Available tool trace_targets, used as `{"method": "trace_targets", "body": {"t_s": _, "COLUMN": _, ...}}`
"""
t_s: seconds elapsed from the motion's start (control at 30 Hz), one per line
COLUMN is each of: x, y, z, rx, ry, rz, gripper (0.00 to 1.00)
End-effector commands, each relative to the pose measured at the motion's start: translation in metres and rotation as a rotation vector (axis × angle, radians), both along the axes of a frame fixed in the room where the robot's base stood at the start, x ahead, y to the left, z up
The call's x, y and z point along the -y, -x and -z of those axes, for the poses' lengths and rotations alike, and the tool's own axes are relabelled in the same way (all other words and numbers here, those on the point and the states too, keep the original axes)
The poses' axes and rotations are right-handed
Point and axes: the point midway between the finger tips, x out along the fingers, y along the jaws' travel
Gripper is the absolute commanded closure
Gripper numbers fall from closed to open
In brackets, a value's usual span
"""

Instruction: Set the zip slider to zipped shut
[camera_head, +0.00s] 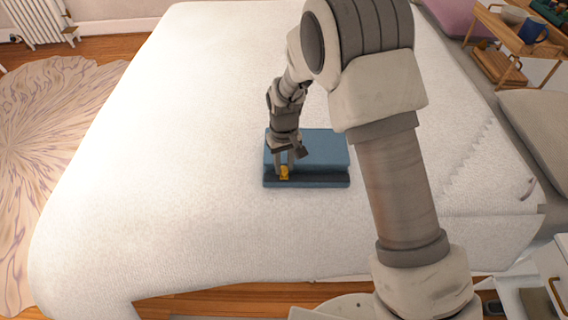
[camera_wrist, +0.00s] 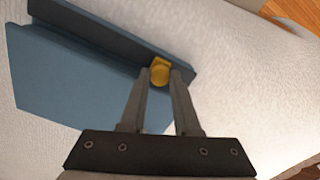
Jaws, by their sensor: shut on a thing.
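A blue case (camera_head: 325,150) lies flat on the white bed, with a dark zip strip (camera_head: 325,181) along its near edge. The yellow zip slider (camera_head: 284,173) sits on this strip near its left end in the head view. In the wrist view, the slider (camera_wrist: 159,71) shows between the fingertips, towards the right end of the strip (camera_wrist: 110,35). My gripper (camera_head: 284,168) reaches down from above and is shut on the slider. Its two fingers (camera_wrist: 160,80) stand on either side of the slider. The blue body (camera_wrist: 70,80) also shows in the wrist view.
The white bed (camera_head: 150,180) is broad and clear around the case. A wooden tray table (camera_head: 520,40) with a blue mug (camera_head: 533,29) stands at the far right. A grey pillow (camera_head: 540,125) lies at the right edge. A rug (camera_head: 50,140) covers the floor at left.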

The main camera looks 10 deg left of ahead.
Motion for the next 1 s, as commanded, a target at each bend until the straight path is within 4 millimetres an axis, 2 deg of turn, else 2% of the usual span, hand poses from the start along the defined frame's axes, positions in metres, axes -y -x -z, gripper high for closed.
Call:
{"method": "trace_targets", "body": {"t_s": 0.43, "x": 0.0, "y": -0.001, "z": -0.001, "rx": 0.002, "ry": -0.001, "rz": 0.0, "gripper": 1.0}}
{"method": "trace_targets", "body": {"t_s": 0.57, "x": 0.007, "y": -0.003, "z": -0.001, "rx": 0.002, "ry": -0.001, "rz": 0.003, "gripper": 1.0}}
{"method": "trace_targets", "body": {"t_s": 0.77, "x": 0.044, "y": -0.012, "z": -0.001, "rx": 0.003, "ry": -0.001, "rz": 0.006, "gripper": 1.0}}
{"method": "trace_targets", "body": {"t_s": 1.0, "x": 0.105, "y": -0.026, "z": -0.001, "rx": 0.004, "ry": 0.0, "rz": 0.008, "gripper": 1.0}}
